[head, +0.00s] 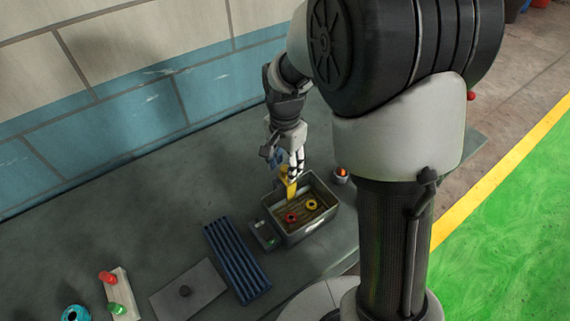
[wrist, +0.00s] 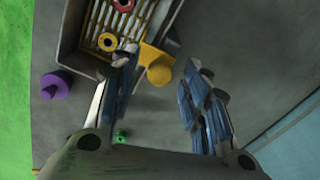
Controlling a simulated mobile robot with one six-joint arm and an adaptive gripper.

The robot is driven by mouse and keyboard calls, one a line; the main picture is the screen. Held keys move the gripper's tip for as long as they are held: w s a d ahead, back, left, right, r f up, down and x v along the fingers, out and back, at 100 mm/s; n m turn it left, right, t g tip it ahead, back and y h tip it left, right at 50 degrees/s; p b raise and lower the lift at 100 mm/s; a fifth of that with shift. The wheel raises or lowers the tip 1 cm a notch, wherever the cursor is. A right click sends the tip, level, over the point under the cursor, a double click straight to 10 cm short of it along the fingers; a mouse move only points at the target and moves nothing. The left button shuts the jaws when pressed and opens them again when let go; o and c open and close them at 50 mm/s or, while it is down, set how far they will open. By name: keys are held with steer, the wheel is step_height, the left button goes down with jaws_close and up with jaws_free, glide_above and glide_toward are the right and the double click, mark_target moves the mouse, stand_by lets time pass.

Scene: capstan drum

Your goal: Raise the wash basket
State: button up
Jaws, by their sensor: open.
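A grey tub (head: 325,222) stands on the bench, with a yellow-brown slatted wash basket (head: 292,212) down inside it. A yellow bracket with a rounded end (head: 286,188) rises at the tub's back edge. In the wrist view the rounded yellow end (wrist: 160,71) appears between the fingertips. My gripper (wrist: 158,72) is open and empty above it; contact cannot be told.
A small cup with something orange (head: 341,175) stands right of the tub. A purple knobbed piece (wrist: 56,85) shows in the wrist view. The wall (head: 150,115) runs behind.

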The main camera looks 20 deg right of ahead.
steer(key=shift+c, duration=0.2)
jaws_close()
stand_by(0.3)
